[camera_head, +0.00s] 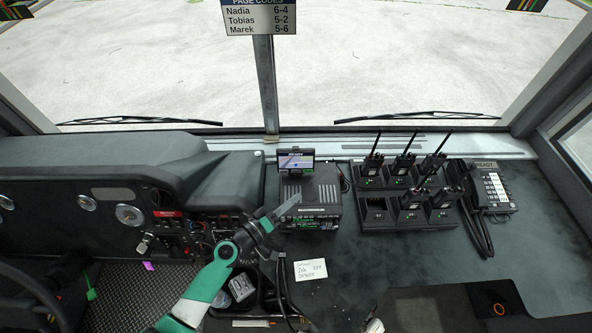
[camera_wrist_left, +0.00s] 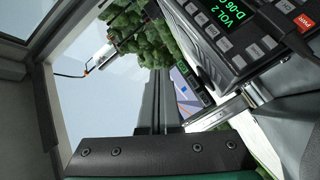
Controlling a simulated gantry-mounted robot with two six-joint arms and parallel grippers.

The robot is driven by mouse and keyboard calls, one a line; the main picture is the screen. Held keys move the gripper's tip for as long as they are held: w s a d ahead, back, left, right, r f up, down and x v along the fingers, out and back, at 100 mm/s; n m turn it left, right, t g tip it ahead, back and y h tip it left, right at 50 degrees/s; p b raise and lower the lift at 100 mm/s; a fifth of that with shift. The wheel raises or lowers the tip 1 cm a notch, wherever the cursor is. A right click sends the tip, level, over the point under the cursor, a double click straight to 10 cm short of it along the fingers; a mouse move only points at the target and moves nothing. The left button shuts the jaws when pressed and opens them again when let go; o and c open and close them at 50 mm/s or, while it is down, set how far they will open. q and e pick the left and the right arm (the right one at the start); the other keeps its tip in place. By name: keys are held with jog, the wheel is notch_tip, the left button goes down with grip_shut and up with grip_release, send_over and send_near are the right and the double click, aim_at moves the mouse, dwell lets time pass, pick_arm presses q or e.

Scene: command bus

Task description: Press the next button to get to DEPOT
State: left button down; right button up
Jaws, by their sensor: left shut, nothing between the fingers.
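The dark radio unit (camera_head: 313,192) with a row of small buttons stands on the dashboard below the windscreen post. A small map screen (camera_head: 296,160) is mounted just behind it. The map screen (camera_wrist_left: 185,95) also shows there. My right gripper is out of view.
A charger rack (camera_head: 376,215) with several handheld radios stands to the right, then a desk phone (camera_head: 490,187). A white note (camera_head: 310,269) lies in front of the unit. Dashboard gauges are at left. The dark counter at right has clear room.

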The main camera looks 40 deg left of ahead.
aim_at(302, 170)
pick_arm(q)
jog(key=w+a+b, duration=0.1)
jog(key=w+a+f+b, duration=0.1)
jog(key=w+a, duration=0.1)
jog(key=w+a+f+b, duration=0.1)
jog(key=w+a, duration=0.1)
jog(key=shift+w+a+b, duration=0.45)
jog(key=shift+a+b, duration=0.1)
jog(key=shift+b, duration=0.1)
jog(key=shift+f, duration=0.1)
dwell(1.8)
jog(key=shift+w+a+b, duration=0.3)
jog(key=shift+b, duration=0.15)
jog(key=shift+w+a+f+b, duration=0.15)
jog(key=shift+w+a+b, duration=0.1)
jog(key=shift+b, duration=0.1)
dwell(0.4)
dwell(0.3)
jog(key=shift+s+d+r+p, duration=0.25)
jog(key=shift+s+d+p, duration=0.05)
jog(key=shift+p, duration=0.05)
jog(key=shift+s+d, duration=0.2)
jog(key=shift+s, duration=0.05)
